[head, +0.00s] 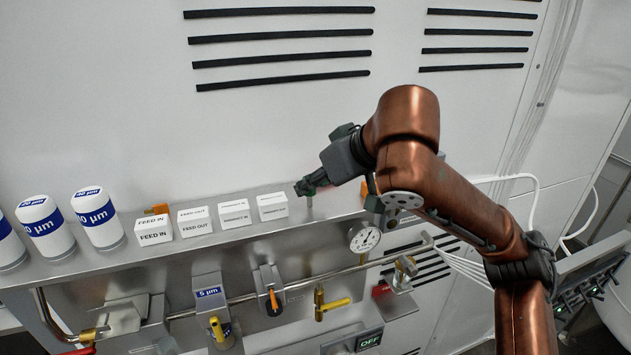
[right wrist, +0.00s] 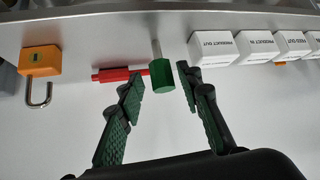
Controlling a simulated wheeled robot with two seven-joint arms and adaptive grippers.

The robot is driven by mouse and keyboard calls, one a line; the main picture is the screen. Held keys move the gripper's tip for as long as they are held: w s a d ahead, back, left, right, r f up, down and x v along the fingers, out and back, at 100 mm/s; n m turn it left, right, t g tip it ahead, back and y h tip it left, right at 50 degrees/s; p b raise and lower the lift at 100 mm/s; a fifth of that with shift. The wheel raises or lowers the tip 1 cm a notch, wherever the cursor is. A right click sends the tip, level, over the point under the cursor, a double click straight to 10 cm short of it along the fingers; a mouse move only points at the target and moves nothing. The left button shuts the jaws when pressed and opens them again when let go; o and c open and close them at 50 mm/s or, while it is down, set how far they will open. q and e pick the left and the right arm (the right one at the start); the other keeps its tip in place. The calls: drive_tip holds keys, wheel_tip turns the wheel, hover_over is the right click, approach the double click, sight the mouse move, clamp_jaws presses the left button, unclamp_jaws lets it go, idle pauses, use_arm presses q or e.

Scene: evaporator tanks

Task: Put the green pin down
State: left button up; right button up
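The green pin (right wrist: 162,76) shows between the fingers of my right gripper (right wrist: 160,80) in the right wrist view, its green head toward the camera and its silver shaft pointing to the shelf. Gaps show between the pin and both fingertips, so the gripper is open around it. In the head view my right gripper (head: 306,187) is just above the right part of the metal shelf (head: 240,209), and its fingers mostly hide the pin. My left gripper is not in view.
A red pin (right wrist: 110,74) lies close beside the left finger in the right wrist view. An orange padlock (right wrist: 40,62) is farther left. White labelled blocks (head: 234,212) and white-blue cylinders (head: 97,217) stand along the shelf. A gauge (head: 364,238) and valves are below.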

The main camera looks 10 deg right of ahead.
drive_tip(key=shift+a, duration=0.1)
drive_tip(key=shift+r, duration=0.2)
drive_tip(key=b+v, duration=0.2)
drive_tip(key=v, duration=1)
drive_tip(key=shift+f, duration=0.1)
